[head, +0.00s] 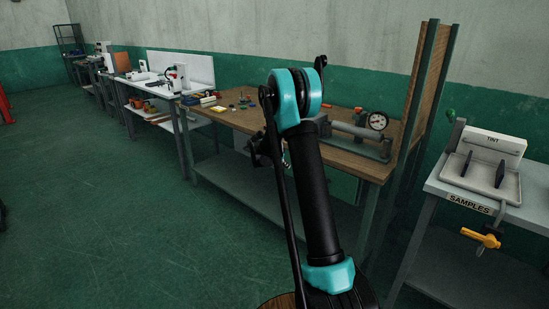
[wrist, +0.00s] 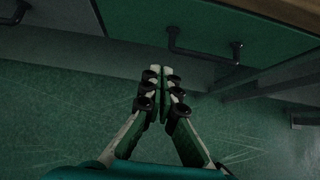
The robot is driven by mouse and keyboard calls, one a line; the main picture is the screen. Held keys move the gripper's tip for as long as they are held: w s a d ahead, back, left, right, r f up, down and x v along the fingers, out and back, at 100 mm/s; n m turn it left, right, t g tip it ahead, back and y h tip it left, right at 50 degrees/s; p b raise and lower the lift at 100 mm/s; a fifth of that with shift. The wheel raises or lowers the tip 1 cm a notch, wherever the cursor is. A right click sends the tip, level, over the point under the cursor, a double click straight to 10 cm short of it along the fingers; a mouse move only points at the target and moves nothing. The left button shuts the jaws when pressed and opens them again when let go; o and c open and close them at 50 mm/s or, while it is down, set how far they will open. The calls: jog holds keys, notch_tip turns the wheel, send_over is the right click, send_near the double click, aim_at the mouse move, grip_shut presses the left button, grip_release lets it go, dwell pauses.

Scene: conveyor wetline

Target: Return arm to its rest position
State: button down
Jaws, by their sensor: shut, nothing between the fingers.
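My arm rises through the middle of the head view, a black link with teal joints, in front of the wooden workbench. In the wrist view my gripper (wrist: 160,80) points at the green floor, with its fingertips together and nothing between them. A green drawer front (wrist: 200,25) with a dark handle (wrist: 205,50) is beyond the fingertips, and they look apart from it.
A grey stand labelled SAMPLES (head: 468,203) with a yellow-handled valve (head: 480,238) is at right. White benches (head: 150,92) recede at left. The green floor (head: 130,220) at left is clear.

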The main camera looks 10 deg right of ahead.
jog(key=s+a+r+m+y, duration=0.25)
jog(key=s+m, duration=0.35)
jog(key=s, duration=0.5)
jog(key=s+a+r+m+y, duration=0.1)
jog(key=s+r+m, duration=0.35)
jog(key=s, duration=0.75)
jog(key=s+a+f+m+y, duration=0.2)
jog(key=s+m, duration=0.5)
jog(key=s, duration=0.5)
jog(key=s+a+f+m+g+y, duration=0.1)
jog(key=s+a+f+m, duration=0.3)
jog(key=s, duration=0.9)
jog(key=m, duration=0.3)
jog(key=shift+f+y, duration=0.15)
jog(key=shift+y, duration=0.2)
jog(key=shift+w+m, duration=0.1)
jog(key=shift+m, duration=0.15)
